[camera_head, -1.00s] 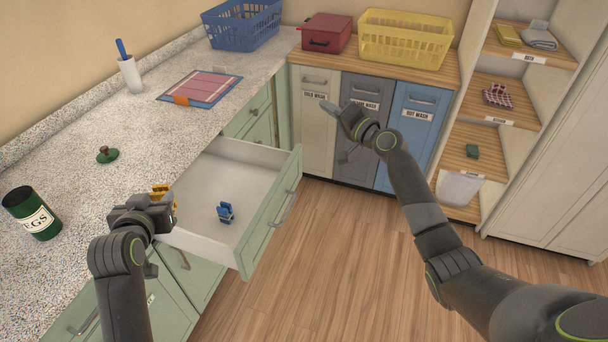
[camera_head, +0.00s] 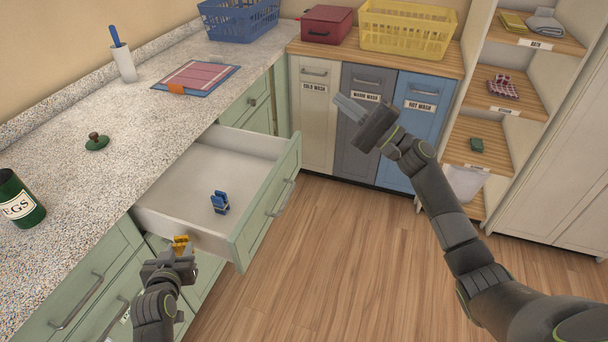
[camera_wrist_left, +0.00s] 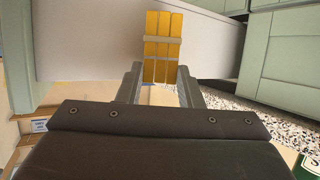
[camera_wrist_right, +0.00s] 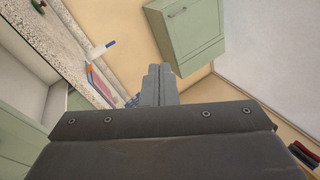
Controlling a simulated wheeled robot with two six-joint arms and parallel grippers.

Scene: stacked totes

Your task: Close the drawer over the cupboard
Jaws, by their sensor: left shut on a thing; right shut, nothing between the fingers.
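The drawer (camera_head: 265,207) with a green front stands pulled out from under the speckled counter, above green cupboard doors. A blue clip-like object (camera_head: 220,202) lies inside it. My right gripper (camera_head: 348,106) is shut and empty, in front of the grey laundry front, apart from the drawer. Its closed fingers show in the right wrist view (camera_wrist_right: 158,85).
Baskets and a red box (camera_head: 326,25) stand at the back. The wooden floor (camera_head: 340,260) is clear.

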